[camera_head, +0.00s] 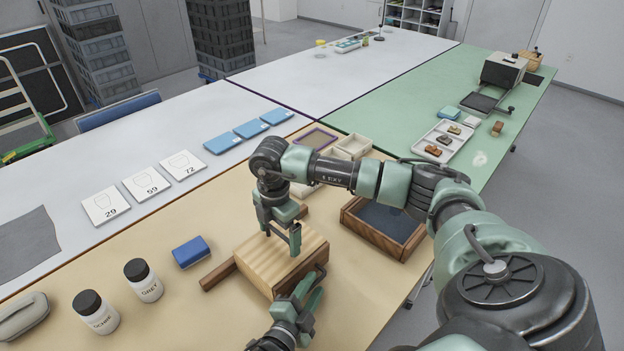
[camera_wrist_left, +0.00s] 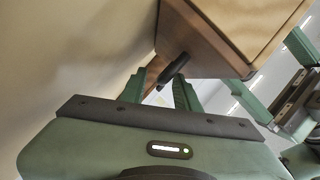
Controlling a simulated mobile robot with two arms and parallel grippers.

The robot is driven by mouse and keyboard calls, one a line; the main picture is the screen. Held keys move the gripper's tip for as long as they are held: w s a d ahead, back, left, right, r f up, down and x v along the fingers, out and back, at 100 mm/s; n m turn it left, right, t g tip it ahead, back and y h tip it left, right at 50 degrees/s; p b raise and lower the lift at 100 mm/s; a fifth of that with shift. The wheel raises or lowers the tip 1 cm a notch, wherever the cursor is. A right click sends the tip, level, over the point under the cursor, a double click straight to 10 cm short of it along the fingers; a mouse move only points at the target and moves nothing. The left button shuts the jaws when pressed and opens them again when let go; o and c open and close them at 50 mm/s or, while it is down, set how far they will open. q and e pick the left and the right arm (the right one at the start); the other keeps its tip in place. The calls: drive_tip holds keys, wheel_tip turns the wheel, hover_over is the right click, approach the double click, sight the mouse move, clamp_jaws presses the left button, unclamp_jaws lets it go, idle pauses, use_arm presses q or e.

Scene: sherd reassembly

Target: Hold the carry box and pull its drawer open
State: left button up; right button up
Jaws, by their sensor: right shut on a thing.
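The wooden carry box (camera_head: 258,257) stands on the tan table, with light wood on top and a dark edge below. My right gripper (camera_head: 281,241) comes down from above and is shut on the box; its exact hold is partly hidden. My left gripper (camera_head: 309,291) is low at the box's near right side, at the drawer front. In the left wrist view, the box (camera_wrist_left: 225,30) fills the top, and a dark drawer handle (camera_wrist_left: 174,68) sticks out towards my open left fingers (camera_wrist_left: 160,90). The handle is close to the fingertips, not clearly gripped. The drawer looks closed.
A blue block (camera_head: 191,252) and a dark wooden strip (camera_head: 218,275) lie left of the box. Two jars (camera_head: 143,280) (camera_head: 96,312) stand further left. A wood-framed tray (camera_head: 385,226) is to the right. Bare table lies near the front edge.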

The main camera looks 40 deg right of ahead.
use_arm(q)
clamp_jaws()
idle(1.5)
